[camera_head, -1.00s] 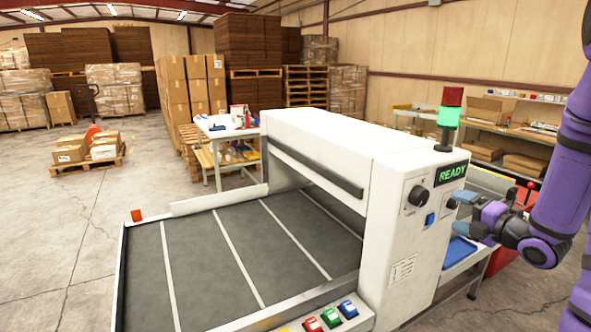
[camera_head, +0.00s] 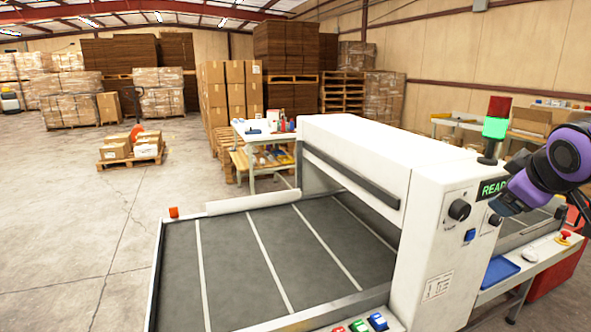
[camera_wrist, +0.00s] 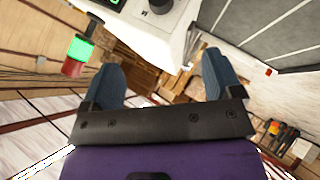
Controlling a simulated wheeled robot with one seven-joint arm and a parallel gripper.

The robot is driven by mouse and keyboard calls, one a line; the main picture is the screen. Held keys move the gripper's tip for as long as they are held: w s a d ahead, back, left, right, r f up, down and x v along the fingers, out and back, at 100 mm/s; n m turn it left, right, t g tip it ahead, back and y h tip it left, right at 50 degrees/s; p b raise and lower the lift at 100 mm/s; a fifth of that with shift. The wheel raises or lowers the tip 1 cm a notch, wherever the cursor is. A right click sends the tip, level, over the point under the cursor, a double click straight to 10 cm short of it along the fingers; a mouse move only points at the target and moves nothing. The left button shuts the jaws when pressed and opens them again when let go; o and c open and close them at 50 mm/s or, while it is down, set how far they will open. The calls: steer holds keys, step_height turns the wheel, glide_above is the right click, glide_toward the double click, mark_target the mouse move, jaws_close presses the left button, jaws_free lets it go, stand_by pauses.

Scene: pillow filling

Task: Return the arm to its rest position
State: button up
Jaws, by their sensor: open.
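My gripper (camera_head: 505,206) is at the right in the head view, in front of the machine's control panel and partly covering the green READY display (camera_head: 492,188). In the wrist view my gripper (camera_wrist: 160,75) shows two blue fingers spread apart with nothing between them. My purple arm is folded close at the right edge of the head view. The white machine (camera_head: 385,150) stands beside it, with a black knob (camera_head: 459,210) and a blue button (camera_head: 470,235) on its panel. Whether the gripper touches the machine cannot be told.
The signal tower (camera_head: 495,128) on the machine glows green under a red cap. A grey conveyor bed (camera_head: 270,250) extends to the left. A side table with a blue tray (camera_head: 500,270) and a red emergency button (camera_head: 565,236) is at the right. Open floor (camera_head: 70,230) lies far left.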

steer(key=s+a+m+g+y, duration=0.1)
steer(key=s+a+m, duration=0.1)
steer(key=s, duration=0.3)
steer(key=s+a+r+m+g+y, duration=0.1)
steer(key=s+a+m+g, duration=0.1)
steer(key=s+a, duration=0.2)
steer(key=s+a+m+g+y, duration=0.1)
steer(key=s+a+m, duration=0.1)
steer(key=s+a, duration=0.2)
steer(key=shift+s+r+m, duration=0.15)
steer(key=shift+s, duration=0.7)
steer(key=shift+s+r+m, duration=0.15)
steer(key=shift+s, duration=0.65)
steer(key=shift+c, duration=0.2)
